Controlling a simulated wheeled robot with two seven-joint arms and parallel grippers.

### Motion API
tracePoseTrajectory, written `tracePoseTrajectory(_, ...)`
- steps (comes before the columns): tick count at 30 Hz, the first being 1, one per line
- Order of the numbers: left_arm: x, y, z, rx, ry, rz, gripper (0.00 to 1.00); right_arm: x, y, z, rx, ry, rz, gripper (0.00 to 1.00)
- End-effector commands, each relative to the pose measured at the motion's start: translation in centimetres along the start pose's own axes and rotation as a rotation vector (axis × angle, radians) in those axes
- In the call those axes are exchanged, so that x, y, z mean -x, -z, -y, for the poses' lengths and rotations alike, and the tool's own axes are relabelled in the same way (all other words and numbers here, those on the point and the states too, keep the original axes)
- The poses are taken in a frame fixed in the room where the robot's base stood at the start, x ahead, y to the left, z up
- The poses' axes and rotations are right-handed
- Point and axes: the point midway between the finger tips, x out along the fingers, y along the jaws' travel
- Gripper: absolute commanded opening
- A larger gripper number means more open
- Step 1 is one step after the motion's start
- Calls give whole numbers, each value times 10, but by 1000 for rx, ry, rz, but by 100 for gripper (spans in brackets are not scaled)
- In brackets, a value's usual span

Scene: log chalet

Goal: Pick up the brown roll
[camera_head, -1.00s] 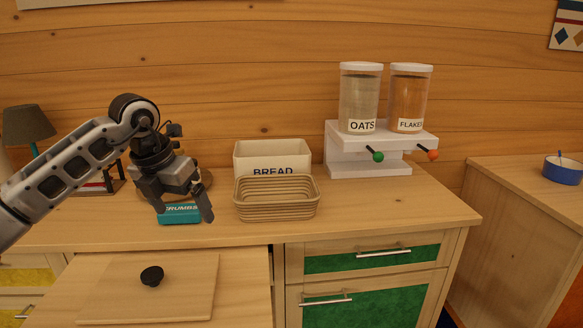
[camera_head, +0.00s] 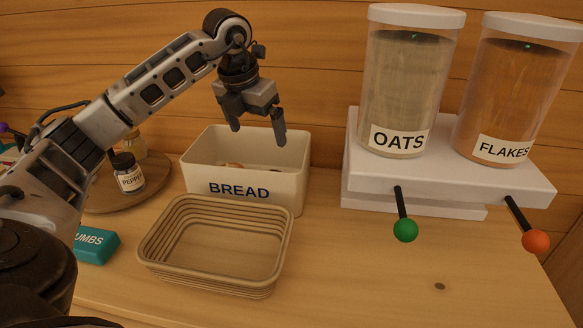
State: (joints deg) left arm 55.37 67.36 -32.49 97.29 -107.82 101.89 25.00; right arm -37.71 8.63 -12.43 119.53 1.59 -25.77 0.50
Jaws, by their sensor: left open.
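The cream bin labelled BREAD (camera_head: 200,158) stands on the counter against the wall. Inside it a small patch of brown (camera_head: 233,165) shows low down. It may be the brown roll, but the bin's front wall hides most of what is inside, so I cannot tell its shape. My left gripper (camera_head: 257,132) is open and empty, fingers pointing down, over the bin in the picture. Its fingertips overlap the bin's back part; I cannot tell whether they are below the rim. My right gripper is not in view.
An empty ribbed tan basket (camera_head: 215,238) stands in front of the bin. A white stand (camera_head: 440,180) with OATS (camera_head: 405,95) and FLAKES (camera_head: 512,100) dispensers is to the right. A pepper jar (camera_head: 128,172) and a teal CRUMBS box (camera_head: 97,246) are left. The right front counter is clear.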

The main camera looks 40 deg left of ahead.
Motion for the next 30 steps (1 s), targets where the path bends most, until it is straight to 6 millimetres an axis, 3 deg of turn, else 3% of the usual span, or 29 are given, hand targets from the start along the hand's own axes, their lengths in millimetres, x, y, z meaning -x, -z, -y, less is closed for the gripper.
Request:
tracePoseTrajectory(6, -46, 2, 0, 0, 0, -8, 96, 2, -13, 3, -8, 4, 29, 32)
tracePoseTrajectory(12, -84, 1, 1, -1, 1, -6, 96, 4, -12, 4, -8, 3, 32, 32)
tracePoseTrajectory(20, -104, 1, 1, -1, 0, -3, 96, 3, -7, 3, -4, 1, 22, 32)
tracePoseTrajectory(30, -148, 3, 4, 0, 0, -4, 96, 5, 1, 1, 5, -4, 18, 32)
